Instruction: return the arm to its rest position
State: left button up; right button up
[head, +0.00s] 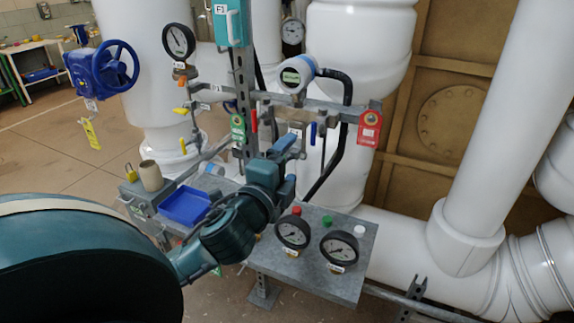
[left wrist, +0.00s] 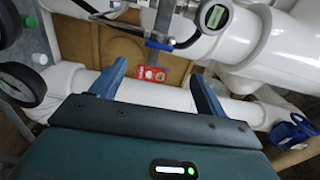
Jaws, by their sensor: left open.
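My left arm comes in from the left in the head view, dark teal, with a large rounded link filling the lower left corner. My left gripper (head: 290,166) is above the grey bench, in front of the pipe rack. Its two blue fingers are apart with nothing between them. In the left wrist view the fingers of the left gripper (left wrist: 158,68) are spread, with a red tag (left wrist: 150,74) seen beyond the gap. The gripper touches nothing that I can make out. My right arm and gripper are not in view.
The grey bench (head: 347,276) holds a blue tray (head: 185,205), a tan cup (head: 150,176) and two round gauges (head: 293,232). Behind stands a pipe rack with a red tag (head: 370,127) and a green tag (head: 238,128). Large white pipes (head: 490,110) stand right; open floor lies left.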

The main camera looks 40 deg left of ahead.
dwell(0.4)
pick_arm(q)
jog(key=s+d+f+n+g+h+p, duration=0.1)
jog(key=d+f+n+g+h, duration=0.15)
jog(key=f, duration=0.55)
jog(key=s+d+f+n+g+h, duration=0.15)
jog(key=d+f, duration=0.25)
jog(key=f, duration=0.4)
jog(key=s+d+f+n+g+h+p, duration=0.1)
jog(key=s+d+f+n+g+h, duration=0.2)
jog(key=s+d+f+n, duration=0.5)
jog(key=s+d+f, duration=0.3)
jog(key=f, duration=0.2)
jog(key=shift+d, duration=0.3)
